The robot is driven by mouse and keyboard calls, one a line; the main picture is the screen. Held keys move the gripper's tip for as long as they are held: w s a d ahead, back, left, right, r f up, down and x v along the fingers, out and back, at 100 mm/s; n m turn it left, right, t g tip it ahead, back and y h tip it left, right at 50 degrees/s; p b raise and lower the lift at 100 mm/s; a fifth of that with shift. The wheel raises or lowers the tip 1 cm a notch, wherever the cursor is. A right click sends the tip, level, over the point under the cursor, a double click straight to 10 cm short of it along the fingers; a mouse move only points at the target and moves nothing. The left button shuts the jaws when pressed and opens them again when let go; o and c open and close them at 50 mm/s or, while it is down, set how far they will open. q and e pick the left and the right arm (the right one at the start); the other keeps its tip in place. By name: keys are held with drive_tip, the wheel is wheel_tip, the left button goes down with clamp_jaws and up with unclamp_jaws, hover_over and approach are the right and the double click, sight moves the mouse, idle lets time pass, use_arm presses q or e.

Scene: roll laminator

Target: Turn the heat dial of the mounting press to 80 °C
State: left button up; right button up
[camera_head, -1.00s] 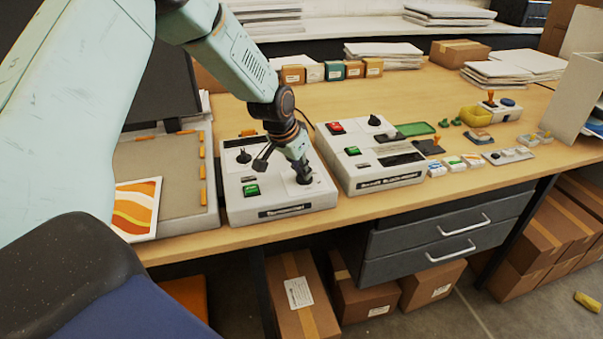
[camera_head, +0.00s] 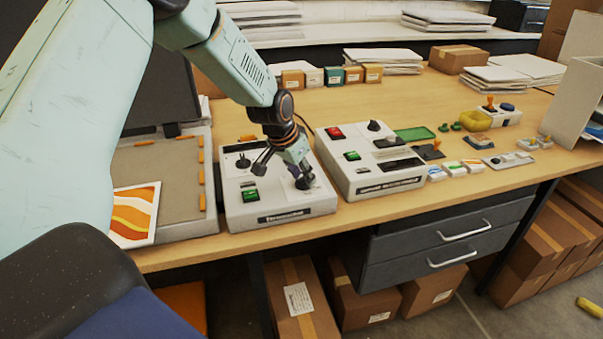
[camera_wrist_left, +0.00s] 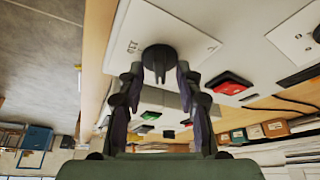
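The white control box (camera_head: 275,212) with a dark label on its front stands beside the grey press bed (camera_head: 165,190). A dark round dial (camera_wrist_left: 160,58) sits near the box's front right corner, partly hidden by my fingers in the head view. My left gripper (camera_head: 303,180) comes down over this dial. In the left wrist view the two fingers (camera_wrist_left: 160,72) stand apart, one on each side of the dial, with narrow gaps showing. The dial's scale is not readable. A second dial (camera_head: 243,161) and a green switch (camera_head: 250,195) are on the same box. My right gripper is not in view.
A second white control box (camera_head: 365,185) with red and green switches stands close to the right. An orange-patterned print (camera_head: 134,213) lies at the bed's front edge. Stamps and small trays lie further right. The table's front edge is close below the boxes.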

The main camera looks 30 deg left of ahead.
use_arm(q)
drive_tip(key=shift+s, duration=0.1)
drive_tip(key=v, duration=1.2)
idle(0.4)
